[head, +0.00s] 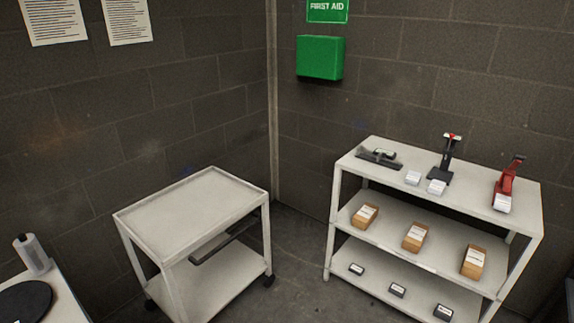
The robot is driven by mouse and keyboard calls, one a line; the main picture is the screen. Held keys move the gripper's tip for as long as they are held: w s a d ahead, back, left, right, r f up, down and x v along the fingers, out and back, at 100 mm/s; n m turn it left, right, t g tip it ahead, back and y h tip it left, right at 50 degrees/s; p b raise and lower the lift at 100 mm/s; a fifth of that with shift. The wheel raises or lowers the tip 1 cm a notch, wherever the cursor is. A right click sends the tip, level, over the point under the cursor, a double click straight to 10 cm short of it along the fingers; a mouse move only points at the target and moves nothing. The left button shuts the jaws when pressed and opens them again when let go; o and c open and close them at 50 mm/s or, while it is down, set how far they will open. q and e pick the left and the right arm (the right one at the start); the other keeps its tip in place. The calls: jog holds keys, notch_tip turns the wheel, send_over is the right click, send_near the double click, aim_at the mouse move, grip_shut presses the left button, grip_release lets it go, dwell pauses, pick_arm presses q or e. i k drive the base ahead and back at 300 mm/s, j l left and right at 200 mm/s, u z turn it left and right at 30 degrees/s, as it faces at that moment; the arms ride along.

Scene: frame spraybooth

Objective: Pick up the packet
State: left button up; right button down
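Small white packet-like items sit on the top of a white shelf unit (352,155) at the right. One white packet (413,178) lies left of a second white packet (436,187), near the front edge. A third white item (502,203) sits at the foot of a red device. I cannot tell which one the task means. Neither of my grippers is in view.
The shelf top also holds a dark flat device (379,159), a black stand (443,165) and the red device (508,180). Brown boxes (415,237) and small dark items (397,290) fill lower shelves. A white cart (190,205) with an empty top stands left.

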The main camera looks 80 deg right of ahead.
aim_at(503, 203)
jog(key=z, duration=4.2)
jog(key=i+z, duration=0.1)
jog(key=z, duration=0.55)
jog(key=i+j+z, duration=0.45)
jog(key=j+z, duration=0.25)
jog(key=j, duration=0.15)
jog(key=i+j, duration=0.15)
jog(key=j, duration=0.25)
jog(key=i+j, duration=0.15)
jog(key=j, duration=0.25)
jog(key=i+j+z, duration=0.1)
jog(key=j, duration=0.3)
